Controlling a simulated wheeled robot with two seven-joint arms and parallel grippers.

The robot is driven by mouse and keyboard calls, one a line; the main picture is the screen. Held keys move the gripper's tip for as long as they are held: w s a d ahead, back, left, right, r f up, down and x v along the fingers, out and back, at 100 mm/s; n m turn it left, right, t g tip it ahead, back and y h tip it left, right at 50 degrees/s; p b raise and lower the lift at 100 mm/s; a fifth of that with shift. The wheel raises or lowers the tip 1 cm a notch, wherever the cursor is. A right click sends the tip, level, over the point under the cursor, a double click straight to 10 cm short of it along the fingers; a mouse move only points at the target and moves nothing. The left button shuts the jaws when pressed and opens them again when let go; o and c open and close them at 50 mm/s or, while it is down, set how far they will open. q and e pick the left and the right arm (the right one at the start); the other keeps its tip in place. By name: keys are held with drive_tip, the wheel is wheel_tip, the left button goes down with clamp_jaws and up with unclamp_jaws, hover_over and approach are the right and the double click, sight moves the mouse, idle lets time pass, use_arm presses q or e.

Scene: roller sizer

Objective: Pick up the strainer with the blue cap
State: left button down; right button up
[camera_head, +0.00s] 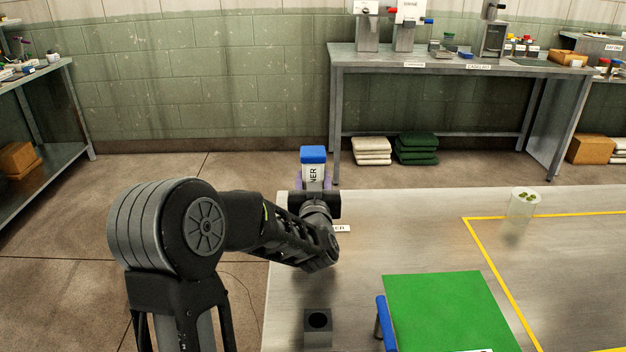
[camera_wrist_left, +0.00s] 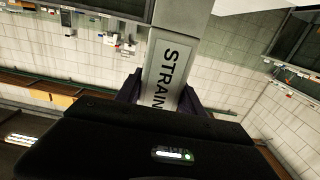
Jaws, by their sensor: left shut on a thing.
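The strainer (camera_head: 314,172) is a grey upright block with a blue cap (camera_head: 313,154) and a white label, of which "NER" shows. It stands upright at the far left end of the steel table. My left gripper (camera_head: 316,186) is shut on the strainer, with a finger on either side below the cap. In the left wrist view the strainer (camera_wrist_left: 168,75) shows its "STRAIN" label between the fingers; the cap is out of that view. The strainer's lower part is hidden behind my gripper, so I cannot tell whether it touches the table. My right gripper is not in view.
The steel table (camera_head: 400,225) holds a green mat (camera_head: 450,310) with a blue-handled tool (camera_head: 386,325) at its left edge. A dark block with a round hole (camera_head: 318,325) stands near the front. A clear cup (camera_head: 522,205) stands at right, by yellow tape lines.

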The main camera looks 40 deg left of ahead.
sight(313, 151)
use_arm(q)
wheel_tip(313, 151, up, 10)
drive_tip(key=shift+r+p, duration=0.1)
drive_tip(key=shift+p, duration=0.7)
